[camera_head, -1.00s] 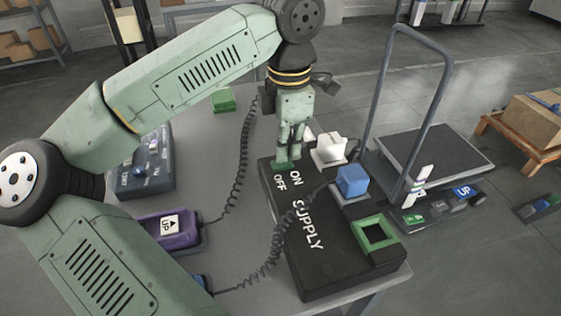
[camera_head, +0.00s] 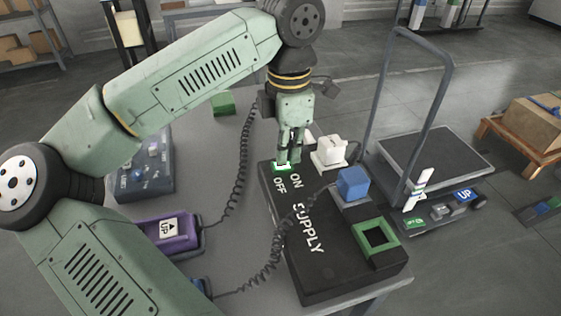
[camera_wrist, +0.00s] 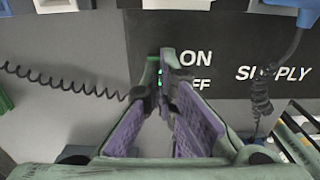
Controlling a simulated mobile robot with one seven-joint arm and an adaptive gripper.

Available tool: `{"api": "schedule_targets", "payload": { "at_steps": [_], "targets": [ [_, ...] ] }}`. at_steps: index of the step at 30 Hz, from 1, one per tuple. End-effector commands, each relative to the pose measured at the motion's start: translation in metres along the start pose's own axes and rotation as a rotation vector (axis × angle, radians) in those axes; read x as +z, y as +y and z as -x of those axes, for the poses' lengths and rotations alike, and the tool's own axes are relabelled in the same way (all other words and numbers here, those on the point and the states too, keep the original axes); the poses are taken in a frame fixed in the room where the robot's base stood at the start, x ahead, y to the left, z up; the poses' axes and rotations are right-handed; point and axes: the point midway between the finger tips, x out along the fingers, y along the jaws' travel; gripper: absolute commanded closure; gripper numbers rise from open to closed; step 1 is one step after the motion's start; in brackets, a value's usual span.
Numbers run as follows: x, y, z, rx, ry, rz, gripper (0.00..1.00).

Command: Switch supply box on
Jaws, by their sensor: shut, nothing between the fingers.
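The black supply box (camera_head: 315,262) lies on the grey table, with "ON", "OFF" and "SUPPLY" in white on its top. Its switch (camera_head: 281,167) is at the far left end beside the ON/OFF lettering and looks bright green-white. My gripper (camera_head: 289,161) is shut and empty, pointing down with its fingertips at the switch. I cannot tell whether they touch it. In the wrist view the fingertips (camera_wrist: 165,55) cover most of the switch. A little green glow shows between the fingers beside "OFF". The lettering on the box (camera_wrist: 225,70) is partly hidden by a finger.
A blue plug (camera_head: 352,183), a white plug (camera_head: 330,151) and an empty green-framed socket (camera_head: 376,235) line the box's right side. A coiled cable crosses the box.

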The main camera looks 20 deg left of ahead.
Motion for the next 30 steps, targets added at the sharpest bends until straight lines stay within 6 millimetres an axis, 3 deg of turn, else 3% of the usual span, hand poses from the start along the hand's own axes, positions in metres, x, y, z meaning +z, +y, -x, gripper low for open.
{"api": "schedule_targets", "payload": {
  "at_steps": [21, 30],
  "targets": [
    [0.000, 0.000, 0.061, 0.001, -0.001, -0.001, 1.00],
    [0.000, 0.000, 0.062, 0.001, -0.001, -0.001, 1.00]
  ]
}}
